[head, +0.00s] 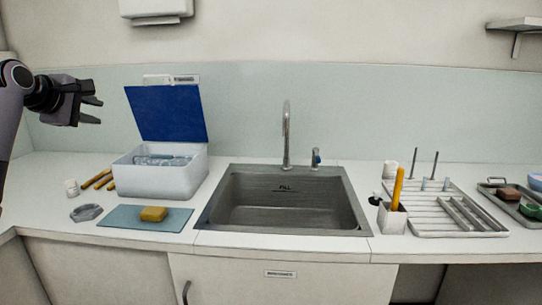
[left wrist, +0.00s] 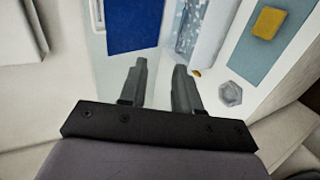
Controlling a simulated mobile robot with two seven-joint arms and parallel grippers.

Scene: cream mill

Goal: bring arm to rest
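My left gripper (head: 92,101) is raised at the left of the head view, above the counter and left of the white box with the blue lid. Its two fingers are apart with nothing between them. The left wrist view shows the same open fingers (left wrist: 160,84), with the counter below. My right gripper is not in view in either picture.
A white box (head: 164,182) with an open blue lid (head: 168,112) stands left of the sink (head: 285,222). A yellow sponge (head: 153,214) lies on a blue mat (head: 118,217). A grey hexagonal dish (head: 87,213) lies beside it. A drying rack (head: 455,233) stands at right.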

